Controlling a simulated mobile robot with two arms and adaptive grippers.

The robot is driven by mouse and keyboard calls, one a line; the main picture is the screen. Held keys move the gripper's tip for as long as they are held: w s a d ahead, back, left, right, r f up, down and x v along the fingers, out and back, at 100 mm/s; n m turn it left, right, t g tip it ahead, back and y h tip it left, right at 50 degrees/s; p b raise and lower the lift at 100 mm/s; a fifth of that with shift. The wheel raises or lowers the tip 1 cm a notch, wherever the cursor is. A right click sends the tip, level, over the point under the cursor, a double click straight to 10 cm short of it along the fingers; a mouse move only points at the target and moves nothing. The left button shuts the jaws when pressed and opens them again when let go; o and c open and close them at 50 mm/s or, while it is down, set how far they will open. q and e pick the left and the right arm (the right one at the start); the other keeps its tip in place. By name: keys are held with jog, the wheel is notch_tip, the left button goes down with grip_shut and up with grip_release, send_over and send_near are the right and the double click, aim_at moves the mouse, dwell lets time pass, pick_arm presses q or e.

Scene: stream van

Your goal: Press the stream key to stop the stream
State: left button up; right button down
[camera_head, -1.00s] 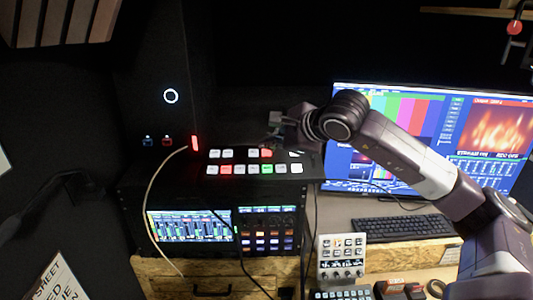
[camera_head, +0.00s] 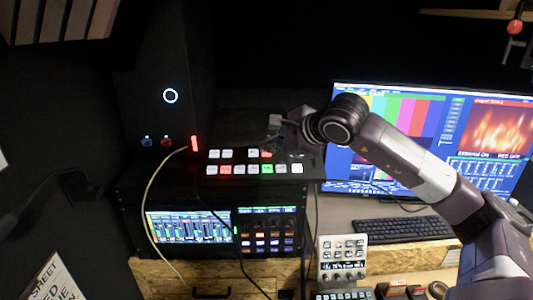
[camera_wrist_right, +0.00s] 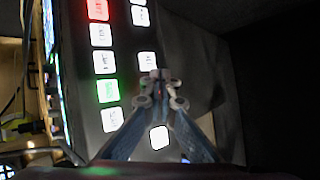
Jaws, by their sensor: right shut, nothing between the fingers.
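The dark switcher panel (camera_head: 311,172) lies on top of the rack unit. It has two rows of lit keys, mostly white, with a green key (camera_head: 267,168) in the front row. My right gripper (camera_head: 274,144) is shut and empty over the right part of the back row, covering keys there. In the right wrist view its fingertips (camera_wrist_right: 160,76) are beside a white key (camera_wrist_right: 147,62); contact cannot be told. Another white key (camera_wrist_right: 159,137) shows between the fingers. The labels are too small to tell which is the stream key. The monitor (camera_head: 430,140) reads "STREAM ON". My left gripper is out of view.
A rack unit with a lit screen (camera_head: 188,226) stands under the panel. A pale cable (camera_head: 152,190) hangs at its left. A keyboard (camera_head: 402,229) and a small control box (camera_head: 342,258) lie to the right. Dark space is free above the panel.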

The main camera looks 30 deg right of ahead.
jog(key=shift+f, duration=0.2)
jog(key=shift+r, duration=0.1)
dwell(0.4)
jog(key=shift+s+a+r+p, duration=0.15)
jog(key=shift+r+p, duration=0.15)
jog(key=shift+r, duration=0.45)
jog(key=r+p, duration=0.2)
jog(key=r, duration=0.1)
jog(key=s+r+p, duration=0.1)
jog(key=shift+a+r, duration=0.25)
jog(key=shift+r, duration=0.15)
dwell(0.5)
